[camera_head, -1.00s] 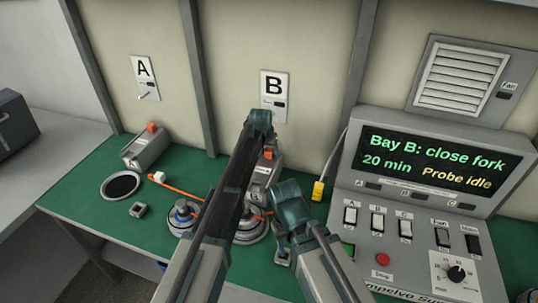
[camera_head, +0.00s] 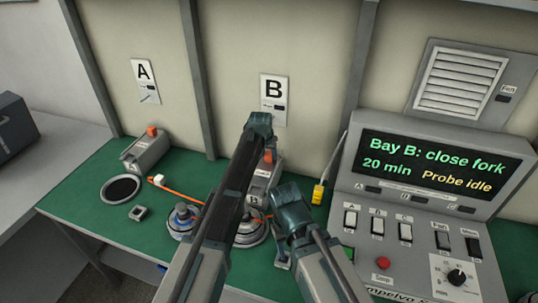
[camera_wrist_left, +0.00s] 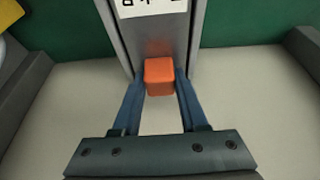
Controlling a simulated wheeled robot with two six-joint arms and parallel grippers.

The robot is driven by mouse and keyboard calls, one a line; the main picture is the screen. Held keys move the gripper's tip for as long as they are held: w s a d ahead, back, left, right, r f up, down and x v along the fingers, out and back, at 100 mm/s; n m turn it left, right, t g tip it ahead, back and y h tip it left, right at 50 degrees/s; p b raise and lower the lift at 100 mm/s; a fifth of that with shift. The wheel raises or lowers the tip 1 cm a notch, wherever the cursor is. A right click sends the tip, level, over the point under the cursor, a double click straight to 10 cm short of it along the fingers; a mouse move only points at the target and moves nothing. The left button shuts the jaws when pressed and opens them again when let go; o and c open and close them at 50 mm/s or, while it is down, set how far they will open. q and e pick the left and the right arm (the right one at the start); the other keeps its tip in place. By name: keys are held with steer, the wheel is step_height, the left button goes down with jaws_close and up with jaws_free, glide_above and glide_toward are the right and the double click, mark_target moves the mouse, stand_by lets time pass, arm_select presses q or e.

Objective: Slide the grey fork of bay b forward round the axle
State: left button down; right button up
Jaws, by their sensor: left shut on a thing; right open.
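The grey fork unit of bay B (camera_head: 262,174) lies on the green bench below the B sign, partly hidden by my left arm. Its orange knob (camera_head: 268,157) stands at its back end. My left gripper (camera_wrist_left: 160,80) is shut on the orange knob (camera_wrist_left: 159,77), one blue finger on each side. The grey body (camera_wrist_left: 155,35) with a white label runs away from it in the left wrist view. The round hub motor of bay B (camera_head: 251,236) sits in front of the fork; my left arm hides its axle. My right gripper (camera_head: 283,262) is open and empty, just right of this hub.
The bay A fork unit (camera_head: 147,149), with its own orange knob, and another hub (camera_head: 182,222) stand to the left. An orange cable (camera_head: 180,192) crosses the bench. A yellow plug (camera_head: 318,193) and the control console (camera_head: 415,215) stand right; its screen reads "Bay B: close fork".

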mark_target(261, 177)
arm_select(q)
steer(key=shift+s, duration=0.1)
stand_by(0.7)
steer(key=s+a, duration=0.1)
steer(key=s, duration=0.2)
steer(key=s+a, duration=0.1)
steer(key=s, duration=0.3)
steer(key=s+a, duration=0.1)
steer(key=s, duration=0.2)
steer(key=shift+s+a, duration=0.2)
steer(key=shift+a, duration=0.05)
steer(key=c, duration=0.7)
jaws_free()
